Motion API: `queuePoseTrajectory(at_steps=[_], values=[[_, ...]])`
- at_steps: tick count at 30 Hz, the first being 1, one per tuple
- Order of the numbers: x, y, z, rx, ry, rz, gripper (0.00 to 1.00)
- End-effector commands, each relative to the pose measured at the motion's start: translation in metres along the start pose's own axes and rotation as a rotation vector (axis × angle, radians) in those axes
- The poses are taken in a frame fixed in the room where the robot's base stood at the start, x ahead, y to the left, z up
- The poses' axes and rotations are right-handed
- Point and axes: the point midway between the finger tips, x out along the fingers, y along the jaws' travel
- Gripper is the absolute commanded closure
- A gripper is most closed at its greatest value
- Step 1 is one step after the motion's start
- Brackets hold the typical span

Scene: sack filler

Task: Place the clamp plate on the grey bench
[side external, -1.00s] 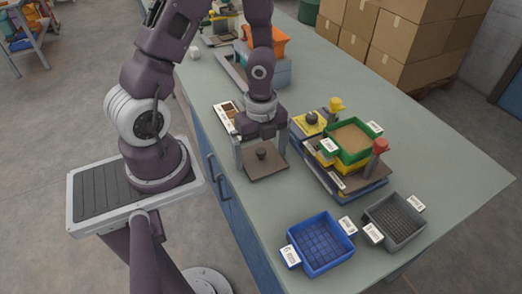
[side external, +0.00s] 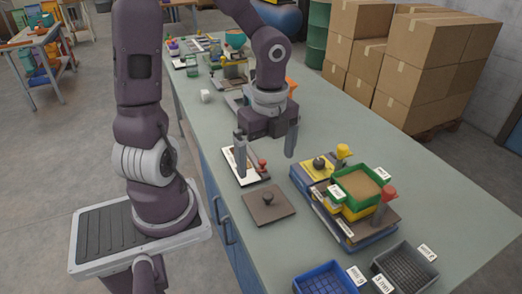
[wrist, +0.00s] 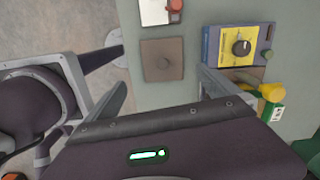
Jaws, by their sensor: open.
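A white card (side external: 236,171) and a red-knobbed stamp (side external: 262,164) lie behind the plate. A blue tray (side external: 325,280) and grey tray (side external: 405,268) are in front.

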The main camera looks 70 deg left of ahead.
Motion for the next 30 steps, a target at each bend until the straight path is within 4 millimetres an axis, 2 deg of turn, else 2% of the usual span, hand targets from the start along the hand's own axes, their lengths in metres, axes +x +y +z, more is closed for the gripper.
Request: queuePoseTrajectory(at_steps=[3,5,6,9,12,17,30], values=[[-0.038,0.016,-0.006,-0.367,-0.106,-0.124,0.00],[-0.062,0.027,-0.013,-0.611,-0.084,-0.221,0.00],[-0.077,0.036,-0.018,-0.770,-0.034,-0.280,0.00],[-0.107,0.061,-0.033,-1.105,0.165,-0.357,0.00],[-0.125,0.080,-0.043,-1.314,0.351,-0.338,0.00],[-0.133,0.090,-0.048,-1.423,0.451,-0.298,0.00],[-0.132,0.089,-0.047,-1.421,0.446,-0.301,0.00]])
